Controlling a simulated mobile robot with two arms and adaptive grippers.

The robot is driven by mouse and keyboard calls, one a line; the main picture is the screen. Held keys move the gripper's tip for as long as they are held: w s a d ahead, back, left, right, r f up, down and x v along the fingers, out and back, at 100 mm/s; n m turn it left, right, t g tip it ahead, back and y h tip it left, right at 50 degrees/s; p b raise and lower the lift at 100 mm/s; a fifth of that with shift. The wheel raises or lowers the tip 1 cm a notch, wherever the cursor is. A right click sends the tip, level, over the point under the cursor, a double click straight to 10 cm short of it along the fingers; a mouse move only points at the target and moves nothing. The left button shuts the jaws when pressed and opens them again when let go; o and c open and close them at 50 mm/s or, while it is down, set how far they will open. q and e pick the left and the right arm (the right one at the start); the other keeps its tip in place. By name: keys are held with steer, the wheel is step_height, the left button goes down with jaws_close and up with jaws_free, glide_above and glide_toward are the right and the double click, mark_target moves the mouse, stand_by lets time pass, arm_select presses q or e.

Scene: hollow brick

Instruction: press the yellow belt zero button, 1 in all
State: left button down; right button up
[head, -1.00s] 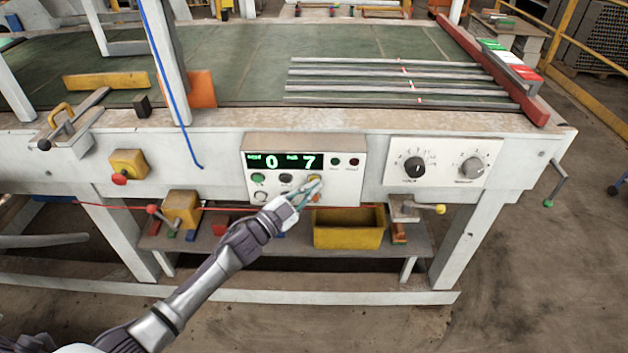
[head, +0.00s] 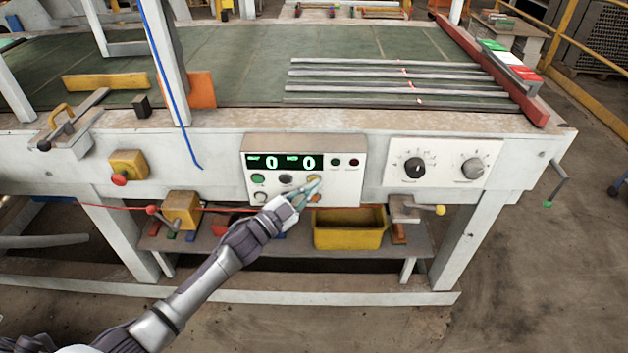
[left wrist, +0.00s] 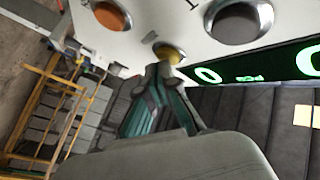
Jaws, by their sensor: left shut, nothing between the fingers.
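The yellow button (head: 314,179) is on the white control panel (head: 351,185) on the front of the machine table. In the left wrist view the yellow button (left wrist: 170,54) shows right at the tips of my gripper. My left gripper (head: 311,187) is shut and empty, its fingertips at the button and seeming to touch it. It also shows in the left wrist view (left wrist: 160,72). The panel's display (head: 285,162) reads 0 and 0 in green. My right gripper is not in view.
Green (head: 258,179), dark and orange buttons sit close around the yellow one. A dial panel (head: 443,163) is to the right. A yellow bin (head: 349,236) stands on the shelf below. A red-tipped lever (head: 152,209) sticks out at left.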

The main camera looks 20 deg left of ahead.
arm_select(q)
steer(key=shift+s+d, duration=0.15)
steer(key=shift+s, duration=0.45)
steer(key=s+p, duration=0.1)
steer(key=s, duration=0.1)
steer(key=s+d+p, duration=0.1)
steer(key=s, duration=0.1)
steer(key=shift+s+d+p, duration=0.2)
steer(key=shift+s+p, duration=0.1)
steer(key=shift+s, duration=0.1)
steer(key=shift+f, duration=0.1)
stand_by(0.4)
